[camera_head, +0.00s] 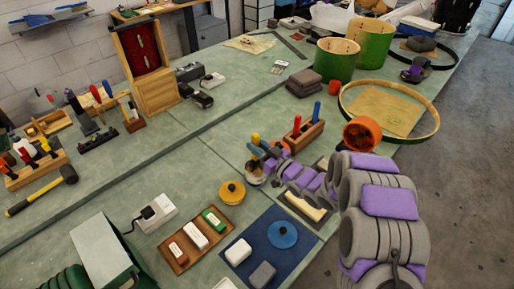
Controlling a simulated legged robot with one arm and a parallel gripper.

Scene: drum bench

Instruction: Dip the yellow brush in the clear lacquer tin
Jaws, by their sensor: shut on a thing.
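My gripper (266,163) is small in the view, at the middle of the bench, at the end of my grey and purple arm. It is shut on the yellow brush (256,139), whose yellow handle end sticks up above the fingers. A small pale tin (256,179) stands directly below and beside the gripper. I take it for the lacquer tin, but its label cannot be read. A blue handle (269,147) shows close by. The brush's bristles are hidden, so I cannot tell whether they are inside the tin.
A wooden block (303,136) with red and blue handles stands just behind the gripper. A yellow round disc (231,192) and a blue mat (244,238) with a blue disc lie in front. Green drum shells (336,60) and a hoop (428,134) are at the right back.

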